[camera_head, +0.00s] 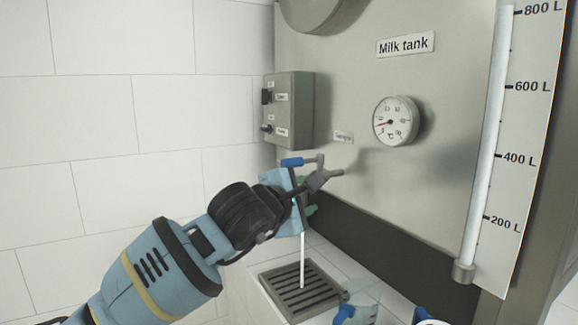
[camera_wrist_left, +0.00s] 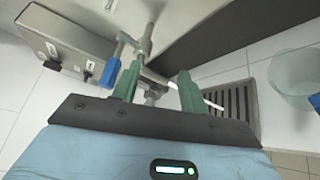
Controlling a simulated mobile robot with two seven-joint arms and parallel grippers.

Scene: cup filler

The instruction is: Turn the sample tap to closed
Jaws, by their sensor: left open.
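The sample tap (camera_head: 320,179) is a grey metal tap on the front of the milk tank, with a blue lever handle (camera_head: 292,162) pointing left. A thin white stream (camera_head: 302,262) falls below it to the floor grate. My left gripper (camera_head: 309,196) is at the tap and partly hides it. In the left wrist view the tap body (camera_wrist_left: 147,42) stands beyond and between my open green fingers (camera_wrist_left: 158,82). The blue handle (camera_wrist_left: 110,72) shows just left of the left finger. I cannot tell whether a finger touches it. My right gripper is not in view.
A control box (camera_head: 294,108) is mounted left of the tap, and a round gauge (camera_head: 396,121) is to the right. A drain grate (camera_head: 285,296) lies below. A translucent container with blue on it (camera_head: 360,292) stands right of the grate.

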